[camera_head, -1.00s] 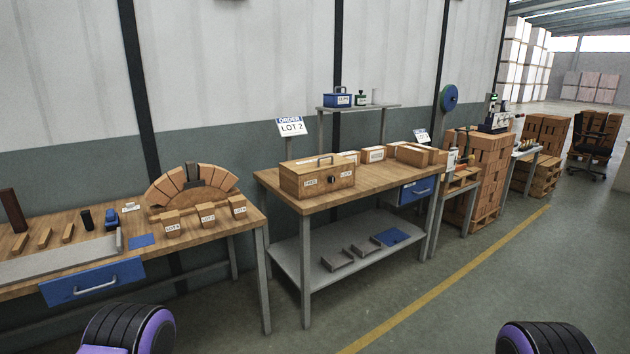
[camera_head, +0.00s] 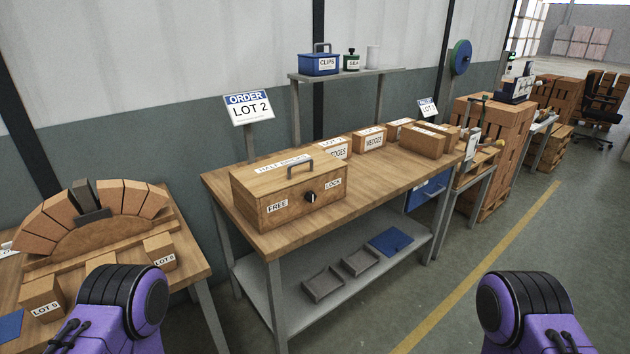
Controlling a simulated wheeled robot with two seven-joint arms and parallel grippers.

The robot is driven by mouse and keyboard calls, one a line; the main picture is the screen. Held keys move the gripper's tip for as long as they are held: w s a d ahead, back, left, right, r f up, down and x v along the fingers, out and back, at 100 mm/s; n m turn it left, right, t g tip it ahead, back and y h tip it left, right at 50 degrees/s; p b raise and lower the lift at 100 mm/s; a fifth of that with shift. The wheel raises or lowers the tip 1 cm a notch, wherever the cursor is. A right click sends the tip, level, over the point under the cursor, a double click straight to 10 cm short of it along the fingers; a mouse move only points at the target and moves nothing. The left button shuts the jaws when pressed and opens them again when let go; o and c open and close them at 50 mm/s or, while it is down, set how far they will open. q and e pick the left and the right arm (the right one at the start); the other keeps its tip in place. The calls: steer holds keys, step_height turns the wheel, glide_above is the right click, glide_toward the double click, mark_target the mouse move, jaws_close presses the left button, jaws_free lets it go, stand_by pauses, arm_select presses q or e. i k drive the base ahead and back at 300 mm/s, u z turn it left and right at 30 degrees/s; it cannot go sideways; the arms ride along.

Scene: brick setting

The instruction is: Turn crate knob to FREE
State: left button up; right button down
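The wooden crate (camera_head: 287,192) stands on the near left part of the middle workbench. It has a grey handle on its closed lid. Its front face carries a black round knob (camera_head: 310,197) with a light pointer mark, between a FREE label (camera_head: 277,206) on the left and a LOCK label (camera_head: 333,184) on the right. The mark looks roughly upright, but it is too small to tell which label it favours. Purple and black parts of my two arms show at the bottom left and bottom right, well short of the crate. Neither gripper's fingers are in view.
The workbench top (camera_head: 386,186) is clear right of the crate. Several wedge boxes (camera_head: 369,139) stand along its back. A shelf (camera_head: 345,75) holds a blue clips box (camera_head: 319,64). A left table carries a brick arch (camera_head: 133,205) and lot blocks. Open floor lies right.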

mark_target(310, 197)
steer(key=i, duration=0.2)
steer(key=z, duration=2.25)
steer(key=i, duration=0.95)
steer(key=u, duration=0.7)
